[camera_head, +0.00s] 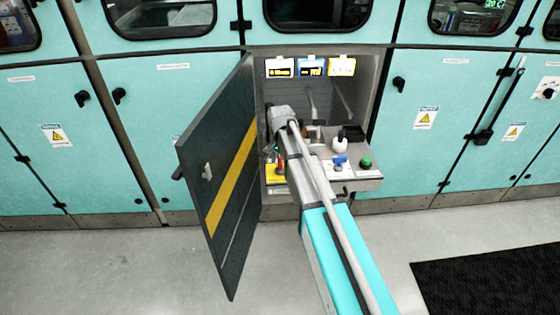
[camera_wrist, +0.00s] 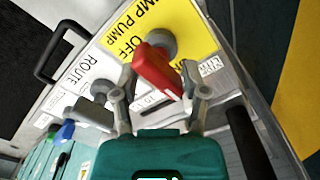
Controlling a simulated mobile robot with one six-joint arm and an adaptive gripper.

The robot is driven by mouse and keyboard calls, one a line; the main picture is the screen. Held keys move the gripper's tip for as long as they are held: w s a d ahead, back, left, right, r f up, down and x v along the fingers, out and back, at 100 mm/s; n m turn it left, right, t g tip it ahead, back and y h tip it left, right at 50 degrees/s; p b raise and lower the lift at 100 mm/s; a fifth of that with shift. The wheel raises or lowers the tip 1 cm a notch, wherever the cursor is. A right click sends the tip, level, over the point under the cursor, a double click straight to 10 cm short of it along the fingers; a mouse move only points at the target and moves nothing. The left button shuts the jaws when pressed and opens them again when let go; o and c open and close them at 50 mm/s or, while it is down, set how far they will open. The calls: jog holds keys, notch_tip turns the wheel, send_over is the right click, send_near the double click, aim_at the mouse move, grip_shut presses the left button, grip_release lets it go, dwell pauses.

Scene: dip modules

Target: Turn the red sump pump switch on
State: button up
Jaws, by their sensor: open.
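The red sump pump switch (camera_wrist: 157,70) has a red lever on a round grey base, mounted on a yellow label (camera_wrist: 188,30) that reads "PUMP" and "OFF" in the wrist view. My gripper (camera_wrist: 158,95) is open. Its two grey fingers stand on either side of the lever's near end, with gaps visible; I cannot tell whether either touches it. In the head view the yellow label (camera_head: 275,174) shows at the left of the open bay's ledge, and my arm and wrist largely cover the switch.
A dark door with a yellow stripe (camera_head: 232,178) stands open left of the bay. A grey switch (camera_wrist: 103,88) sits beside the red one. A blue knob (camera_head: 340,162) and a green button (camera_head: 366,162) are further right on the ledge (camera_head: 366,184). Small displays (camera_head: 310,67) hang above.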

aim_at(280, 160)
jog(key=shift+m, duration=0.7)
jog(key=shift+r, duration=0.2)
notch_tip(280, 160, up, 14)
jog(key=p, duration=1.4)
jog(key=s+d+r+n+p, duration=0.1)
jog(key=s+d+n, duration=0.3)
jog(key=s, duration=0.7)
jog(key=s+d+r+n+p, duration=0.2)
jog(key=s+d+n, duration=0.2)
jog(key=s, duration=0.7)
jog(key=shift+s+d+n, duration=0.25)
jog(key=shift+d+n, duration=0.15)
jog(key=shift+d, duration=0.8)
